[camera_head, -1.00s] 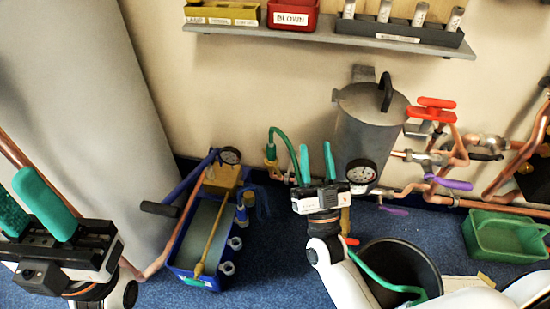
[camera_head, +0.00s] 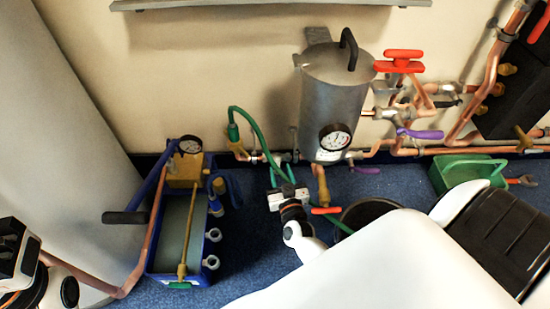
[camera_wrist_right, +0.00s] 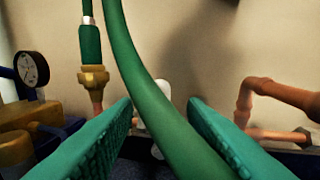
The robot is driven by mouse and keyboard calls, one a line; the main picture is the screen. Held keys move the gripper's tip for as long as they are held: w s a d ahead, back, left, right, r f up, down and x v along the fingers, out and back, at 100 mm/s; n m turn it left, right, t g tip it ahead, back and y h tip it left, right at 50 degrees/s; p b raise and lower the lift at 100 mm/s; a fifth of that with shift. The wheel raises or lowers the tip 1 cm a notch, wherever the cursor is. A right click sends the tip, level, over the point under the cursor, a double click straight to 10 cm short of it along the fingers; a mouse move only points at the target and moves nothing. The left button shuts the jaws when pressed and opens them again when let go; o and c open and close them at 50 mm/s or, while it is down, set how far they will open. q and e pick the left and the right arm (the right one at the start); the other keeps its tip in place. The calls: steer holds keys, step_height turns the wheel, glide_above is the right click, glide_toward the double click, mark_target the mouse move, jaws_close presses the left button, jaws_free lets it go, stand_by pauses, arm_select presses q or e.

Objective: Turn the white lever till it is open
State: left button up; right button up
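The white lever (camera_wrist_right: 163,89) shows in the right wrist view, partly hidden behind a green hose (camera_wrist_right: 135,65). I cannot make it out in the head view. My right gripper (camera_head: 281,171) is low in front of the wall, near the hose's lower end and left of the grey tank. In the right wrist view its teal fingers (camera_wrist_right: 160,106) stand apart, with the hose crossing the gap and the lever beyond. I see no grip on the lever. Of my left gripper, only the body (camera_head: 15,252) shows at the left edge; its fingers are out of frame.
The grey tank (camera_head: 330,95) with a gauge stands right of my right gripper. A blue pump box (camera_head: 165,262) is to the left, a black bucket (camera_head: 370,213) beside my right arm. Copper pipes, red and purple handles and a green tray (camera_head: 470,175) lie further right.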

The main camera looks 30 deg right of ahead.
mark_target(278, 164)
steer(key=b+x, duration=0.2)
steer(key=x, duration=0.4)
steer(key=shift+w+d, duration=0.1)
steer(key=shift+w, duration=0.3)
jaws_close()
